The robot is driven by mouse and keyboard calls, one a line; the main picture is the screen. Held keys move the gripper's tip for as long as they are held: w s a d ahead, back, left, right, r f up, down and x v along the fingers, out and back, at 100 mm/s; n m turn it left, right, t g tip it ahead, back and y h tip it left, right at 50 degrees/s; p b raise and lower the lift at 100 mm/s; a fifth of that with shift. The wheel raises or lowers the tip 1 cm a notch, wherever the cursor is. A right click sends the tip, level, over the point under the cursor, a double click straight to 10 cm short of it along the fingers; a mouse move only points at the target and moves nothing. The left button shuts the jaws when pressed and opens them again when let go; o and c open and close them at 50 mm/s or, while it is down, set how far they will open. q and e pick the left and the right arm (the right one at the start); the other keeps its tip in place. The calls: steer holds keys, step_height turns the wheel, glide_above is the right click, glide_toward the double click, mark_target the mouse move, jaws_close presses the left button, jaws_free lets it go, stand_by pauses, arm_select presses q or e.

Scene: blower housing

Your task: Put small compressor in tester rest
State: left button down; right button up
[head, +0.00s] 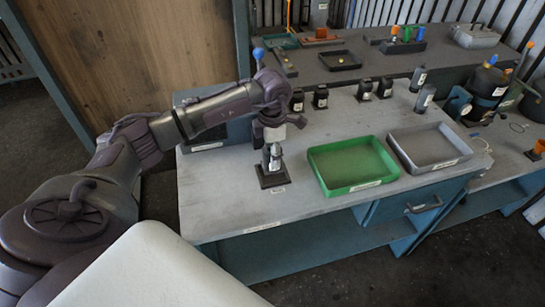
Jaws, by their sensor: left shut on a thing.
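My left gripper (272,146) points down over the near left part of the grey workbench and is shut on a small grey and dark object, which looks like the small compressor (273,160). The compressor is upright, directly over a dark square base with a white label, which looks like the tester rest (272,180). I cannot tell whether the compressor touches the rest or is held just above it. The gripper hides the compressor's upper part. My right gripper is not in view.
A green tray (352,190) and a grey tray (464,160) lie empty to the right. Several dark labelled items, including one black unit (320,96), stand along the back. A dark tank (487,88) stands at the back right. The bench front between rest and green tray is clear.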

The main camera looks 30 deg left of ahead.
arm_select(q)
step_height(320, 180, down, 2)
steer(key=shift+f+p, duration=0.15)
steer(key=shift+p, duration=0.3)
steer(key=shift+f, duration=0.45)
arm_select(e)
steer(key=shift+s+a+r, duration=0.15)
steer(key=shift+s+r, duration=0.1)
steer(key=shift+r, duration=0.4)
arm_select(q)
steer(key=shift+f, duration=0.1)
steer(key=shift+c, duration=1.8)
jaws_free()
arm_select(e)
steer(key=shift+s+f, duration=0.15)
